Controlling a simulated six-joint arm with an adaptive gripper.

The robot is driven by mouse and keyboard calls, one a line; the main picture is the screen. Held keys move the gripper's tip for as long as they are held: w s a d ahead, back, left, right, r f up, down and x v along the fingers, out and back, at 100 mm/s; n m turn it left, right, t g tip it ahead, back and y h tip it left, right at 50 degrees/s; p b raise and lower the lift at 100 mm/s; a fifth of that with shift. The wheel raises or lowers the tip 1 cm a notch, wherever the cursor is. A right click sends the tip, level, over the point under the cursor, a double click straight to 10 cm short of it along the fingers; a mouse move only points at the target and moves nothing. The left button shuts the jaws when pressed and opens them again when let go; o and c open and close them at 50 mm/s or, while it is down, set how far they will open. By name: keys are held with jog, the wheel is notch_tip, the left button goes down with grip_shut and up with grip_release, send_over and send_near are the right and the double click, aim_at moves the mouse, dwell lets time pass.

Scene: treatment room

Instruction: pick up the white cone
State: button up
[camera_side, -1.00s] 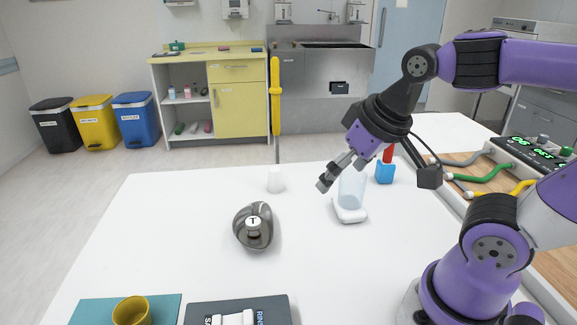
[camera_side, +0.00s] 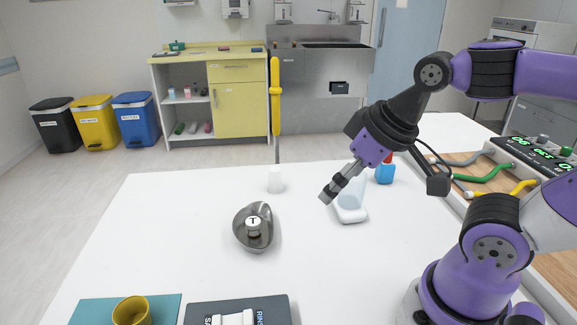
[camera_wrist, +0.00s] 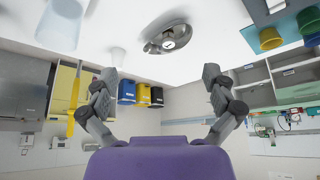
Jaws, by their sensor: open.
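A small white tapered piece (camera_side: 275,180), which looks like the white cone, stands upright on the far part of the white table. It also shows in the wrist view (camera_wrist: 117,56), near one fingertip in the picture. My gripper (camera_side: 326,197) hangs above the table, to the right of the cone and apart from it, tilted down and to the left. In the wrist view my gripper (camera_wrist: 160,76) has its two fingers wide apart with nothing between them.
A metal kidney dish (camera_side: 241,237) holding a piece marked T lies left of my gripper. A pale, clear cup on a white base (camera_side: 352,215) stands just behind the fingers. A blue bottle (camera_side: 385,174) is farther right. A yellow cup (camera_side: 132,311) stands on a teal mat (camera_side: 90,311) at the front left.

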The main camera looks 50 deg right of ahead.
jog(key=shift+c, duration=1.4)
jog(key=n+g+y, duration=0.1)
jog(key=n, duration=0.1)
send_over(276, 169)
jog(key=s, duration=0.2)
notch_tip(276, 169, down, 7)
jog(key=x, duration=0.4)
jog(key=shift+f, duration=0.2)
jog(key=shift+s+d+x, duration=0.1)
jog(key=shift+s+x, duration=0.05)
jog(key=shift+x, duration=1.3)
jog(key=shift+s+d+x, duration=0.1)
jog(key=shift+d+x, duration=0.05)
jog(key=shift+x, duration=1.3)
